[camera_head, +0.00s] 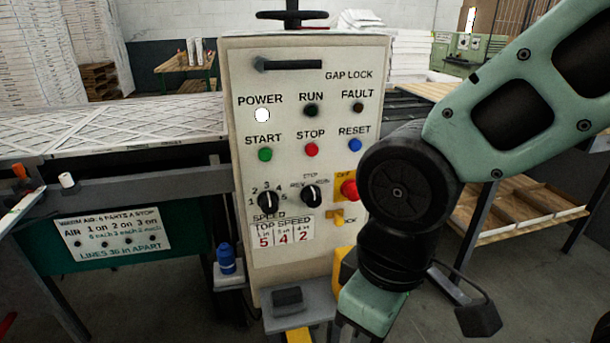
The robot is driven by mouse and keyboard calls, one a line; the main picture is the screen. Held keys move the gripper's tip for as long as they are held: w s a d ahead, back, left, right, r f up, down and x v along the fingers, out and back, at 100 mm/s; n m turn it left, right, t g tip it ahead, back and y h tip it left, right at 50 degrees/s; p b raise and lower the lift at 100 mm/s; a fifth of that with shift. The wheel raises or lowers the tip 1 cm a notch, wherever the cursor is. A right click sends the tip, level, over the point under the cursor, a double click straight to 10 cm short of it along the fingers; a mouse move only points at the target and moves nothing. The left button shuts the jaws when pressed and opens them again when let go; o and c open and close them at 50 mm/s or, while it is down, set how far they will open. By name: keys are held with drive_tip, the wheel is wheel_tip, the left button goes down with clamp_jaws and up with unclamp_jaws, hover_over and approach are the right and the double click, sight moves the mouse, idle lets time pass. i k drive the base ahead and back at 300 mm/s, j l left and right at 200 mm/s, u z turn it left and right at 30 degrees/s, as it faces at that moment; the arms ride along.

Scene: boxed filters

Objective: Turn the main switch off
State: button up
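A cream control panel (240,190) stands in the middle of the head view. A red knob (349,189) sits on a yellow plate marked OFF, low on its right side; my arm partly covers this area. I cannot tell for sure whether this is the main switch. The white POWER lamp (262,115) looks lit. A yellow lever-like part (338,217) lies just below the red knob, its label partly hidden. My arm comes in from the right and bends down in front of the panel's lower right. My gripper's fingers are not visible.
The panel also has a black GAP LOCK lever (290,65), a green START button (265,154), a red STOP button (312,150), a blue RESET button (355,145) and two black dials. A conveyor bed (130,125) extends left. A wooden-shelved cart (520,215) stands at right.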

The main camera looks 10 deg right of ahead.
sight(348, 189)
drive_tip(key=j+z, duration=0.55)
drive_tip(key=z, duration=0.2)
drive_tip(key=k+j+z, duration=0.1)
drive_tip(key=j+z, duration=0.15)
drive_tip(key=z, duration=0.15)
